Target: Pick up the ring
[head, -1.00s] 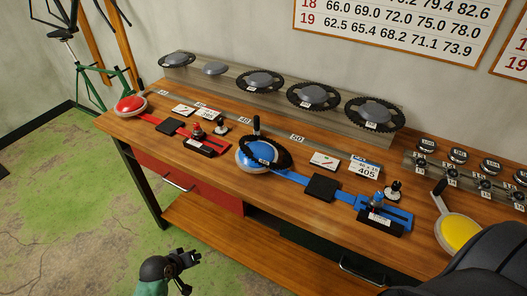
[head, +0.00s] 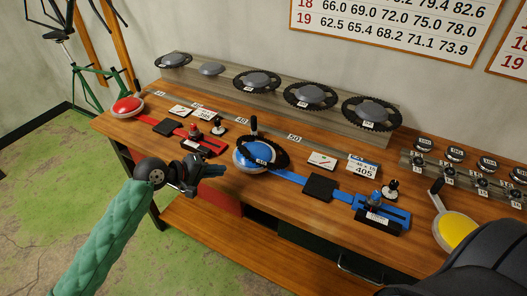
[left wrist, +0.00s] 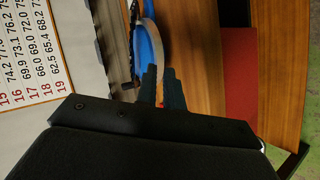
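A black toothed ring (head: 268,154) lies on the blue round disc (head: 250,157) of the blue fixture, at the middle of the bench. An upright black handle (head: 254,125) stands at the disc's far edge. In the left wrist view the fingertips (left wrist: 161,80) point toward the blue disc (left wrist: 147,45); the ring is hard to make out there. My right gripper is not in view.
Several black toothed rings around grey hubs stand on the back rail (head: 225,88). A red fixture (head: 170,127) is at left, and a yellow disc (head: 460,232) at right. Small cards and pegs stand between. The wooden bench edge (head: 285,205) is near my gripper.

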